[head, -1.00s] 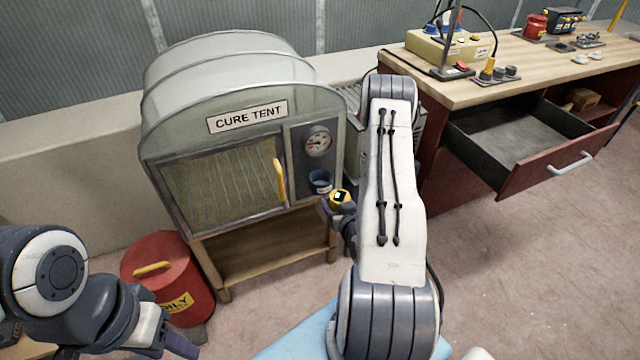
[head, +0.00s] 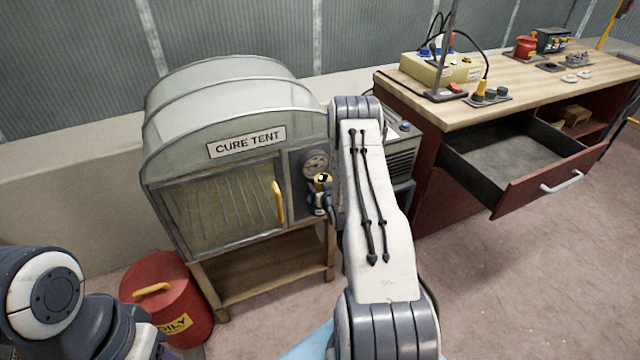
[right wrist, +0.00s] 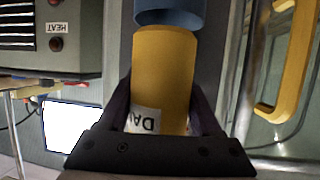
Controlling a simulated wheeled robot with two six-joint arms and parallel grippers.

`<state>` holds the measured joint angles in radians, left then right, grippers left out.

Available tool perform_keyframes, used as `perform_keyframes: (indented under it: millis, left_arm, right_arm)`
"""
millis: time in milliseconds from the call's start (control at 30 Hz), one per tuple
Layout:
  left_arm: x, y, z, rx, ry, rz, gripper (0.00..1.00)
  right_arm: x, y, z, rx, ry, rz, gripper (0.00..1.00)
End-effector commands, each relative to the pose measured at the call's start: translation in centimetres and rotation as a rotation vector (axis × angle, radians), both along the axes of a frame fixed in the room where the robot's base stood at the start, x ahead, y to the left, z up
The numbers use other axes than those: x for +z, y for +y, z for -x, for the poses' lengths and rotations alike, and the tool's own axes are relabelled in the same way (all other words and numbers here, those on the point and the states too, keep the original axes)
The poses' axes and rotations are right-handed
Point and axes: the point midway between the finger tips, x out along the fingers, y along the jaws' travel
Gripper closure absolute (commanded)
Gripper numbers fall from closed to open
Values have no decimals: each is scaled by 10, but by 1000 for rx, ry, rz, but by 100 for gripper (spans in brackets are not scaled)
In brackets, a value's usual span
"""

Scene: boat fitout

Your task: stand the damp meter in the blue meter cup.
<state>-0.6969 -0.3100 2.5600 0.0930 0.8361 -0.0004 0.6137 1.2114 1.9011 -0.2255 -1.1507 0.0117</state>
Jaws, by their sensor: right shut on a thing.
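The blue meter cup (right wrist: 170,13) shows at that view's top edge, in line with the meter's far end. I cannot tell whether they touch. In the head view the cup is mostly hidden behind my gripper and the meter. My left gripper (head: 168,352) is barely in view at the bottom edge; its fingers are unclear.
The cure tent (head: 225,100) has a yellow door handle (head: 278,201) left of the meter and a gauge (head: 314,163) just above it. A red bin (head: 170,300) stands at lower left. The workbench (head: 530,90) at right has an open drawer (head: 500,160).

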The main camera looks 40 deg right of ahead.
Motion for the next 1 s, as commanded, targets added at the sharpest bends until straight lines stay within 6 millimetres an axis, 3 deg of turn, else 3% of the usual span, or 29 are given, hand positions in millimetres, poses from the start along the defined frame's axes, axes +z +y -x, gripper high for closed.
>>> perform_keyframes:
  millis: [67,433,933,967,1000]
  left_arm:
    - [3,0,0,0,0,0,50]
    - [7,0,0,0,0,0,50]
    - [-5,0,0,0,0,0,50]
    - [-5,0,0,0,0,0,50]
    - [-5,0,0,0,0,0,50]
  right_arm:
    - [2,-5,-12,0,-1,2,100]
    - [-6,-5,-11,-1,0,0,100]
    - [-18,-5,-11,-1,0,0,100]
    - [-18,-5,-11,-1,1,0,31]
    - [-18,-5,-11,-1,1,0,15]
